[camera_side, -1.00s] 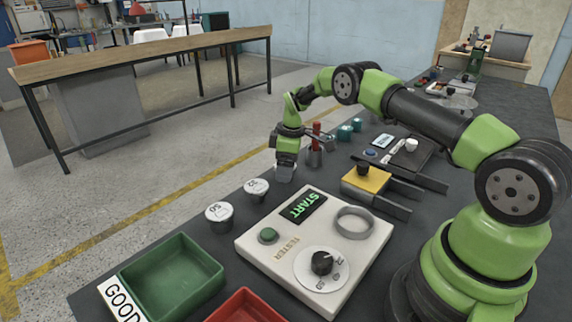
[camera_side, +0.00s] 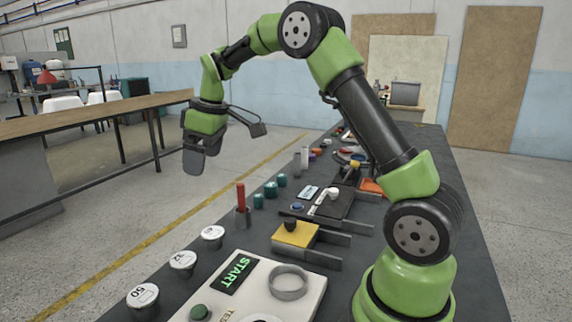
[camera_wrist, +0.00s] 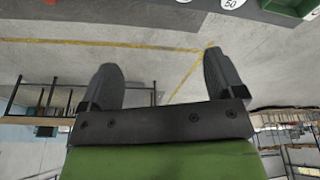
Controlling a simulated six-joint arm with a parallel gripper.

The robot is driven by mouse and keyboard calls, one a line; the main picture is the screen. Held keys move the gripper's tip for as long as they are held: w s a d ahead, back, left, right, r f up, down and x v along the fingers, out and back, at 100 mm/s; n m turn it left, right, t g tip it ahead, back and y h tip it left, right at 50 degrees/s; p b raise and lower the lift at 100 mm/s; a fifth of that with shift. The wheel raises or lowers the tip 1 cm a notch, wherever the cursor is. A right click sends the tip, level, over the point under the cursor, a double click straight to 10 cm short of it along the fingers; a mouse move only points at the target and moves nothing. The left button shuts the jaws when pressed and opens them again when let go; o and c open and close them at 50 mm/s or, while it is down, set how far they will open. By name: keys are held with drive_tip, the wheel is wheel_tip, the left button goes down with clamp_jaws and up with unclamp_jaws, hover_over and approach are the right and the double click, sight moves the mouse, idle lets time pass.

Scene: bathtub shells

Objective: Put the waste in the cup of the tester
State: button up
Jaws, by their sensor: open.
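Three white-topped round pieces (camera_side: 143,294) stand in a row left of the tester; one reads 50. My gripper (camera_side: 193,163) is high above the floor beyond the table's left edge, away from everything. In the wrist view my gripper (camera_wrist: 165,68) has its fingers wide apart, with nothing between.
A red-handled tool (camera_side: 241,198) stands upright in a grey holder. Several teal pieces (camera_side: 270,189) line the table's left edge. The air around my gripper is clear.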

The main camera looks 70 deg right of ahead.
drive_tip(key=s+a+r+m+t, duration=0.1)
drive_tip(key=s+a+r+m, duration=0.1)
drive_tip(key=s, duration=0.4)
drive_tip(key=s+a+r+m+t, duration=0.1)
drive_tip(key=s+a+r+m, duration=0.1)
drive_tip(key=s+a+r, duration=0.2)
drive_tip(key=s+a+r+m+t+y, duration=0.1)
drive_tip(key=s+a+r, duration=0.2)
drive_tip(key=s, duration=0.6)
drive_tip(key=shift+a+m, duration=0.4)
drive_tip(key=shift+a, duration=0.25)
drive_tip(key=shift+o, duration=0.2)
drive_tip(key=shift+m+t, duration=0.6)
drive_tip(key=shift+m, duration=0.3)
drive_tip(key=s, duration=0.1)
drive_tip(key=s+f, duration=0.1)
drive_tip(key=s, duration=0.1)
drive_tip(key=s+a+f, duration=0.1)
drive_tip(key=s, duration=0.1)
drive_tip(key=shift+a, duration=0.1)
drive_tip(key=shift+s+a+f, duration=0.1)
drive_tip(key=shift+s+f, duration=0.05)
drive_tip(key=shift+s, duration=0.2)
